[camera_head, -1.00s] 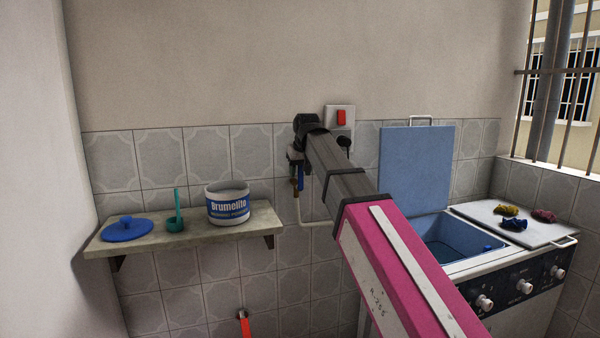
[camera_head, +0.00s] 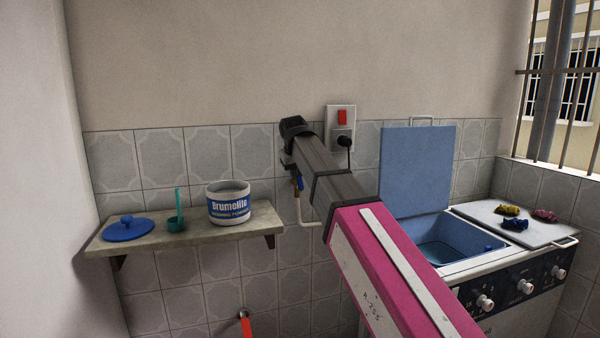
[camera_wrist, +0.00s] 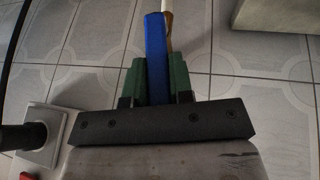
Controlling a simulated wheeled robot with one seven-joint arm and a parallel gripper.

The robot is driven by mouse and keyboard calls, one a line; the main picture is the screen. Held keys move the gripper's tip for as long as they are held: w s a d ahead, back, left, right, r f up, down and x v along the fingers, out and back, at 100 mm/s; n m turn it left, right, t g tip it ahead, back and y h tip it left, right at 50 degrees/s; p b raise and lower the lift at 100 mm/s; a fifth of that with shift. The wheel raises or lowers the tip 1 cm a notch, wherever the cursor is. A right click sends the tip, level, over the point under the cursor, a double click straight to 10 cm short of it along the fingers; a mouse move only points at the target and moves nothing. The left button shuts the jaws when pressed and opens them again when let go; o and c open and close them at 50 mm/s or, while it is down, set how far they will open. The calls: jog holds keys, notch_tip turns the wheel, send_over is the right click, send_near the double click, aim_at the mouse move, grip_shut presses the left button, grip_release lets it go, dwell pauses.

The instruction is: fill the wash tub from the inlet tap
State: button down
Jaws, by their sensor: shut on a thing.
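My gripper (camera_wrist: 155,76) is shut on a blue tap lever (camera_wrist: 155,45), with a green finger on each side of it in the wrist view. In the head view, part of the blue lever (camera_head: 300,183) shows below my wrist, by the wall, above a pale pipe (camera_head: 311,224). The tap body and my fingertips are mostly hidden there by my arm. The wash tub (camera_head: 465,232) is the blue basin of the white machine at right, with its blue lid (camera_head: 417,170) raised. I cannot tell the water level in it.
A stone shelf (camera_head: 190,238) at left holds a blue lid (camera_head: 128,229), a teal scoop (camera_head: 175,222) and a Brumolite tub (camera_head: 228,204). A wall socket (camera_head: 341,128) with a plug is close right of my wrist. Colourful cloths (camera_head: 514,224) lie on the machine's top.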

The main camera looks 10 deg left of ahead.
jog(key=shift+s+a+f+n+t+h, duration=0.2)
jog(key=shift+a+t+h, duration=0.15)
jog(key=shift+h, duration=0.3)
jog(key=shift+s+a+f+n+t+h, duration=0.15)
jog(key=shift+a+t+h, duration=0.2)
jog(key=shift+h, duration=0.3)
jog(key=c, duration=1)
grip_release()
jog(key=shift+r, duration=0.1)
jog(key=v, duration=1)
jog(key=shift+s+r, duration=0.2)
jog(key=shift+r, duration=0.1)
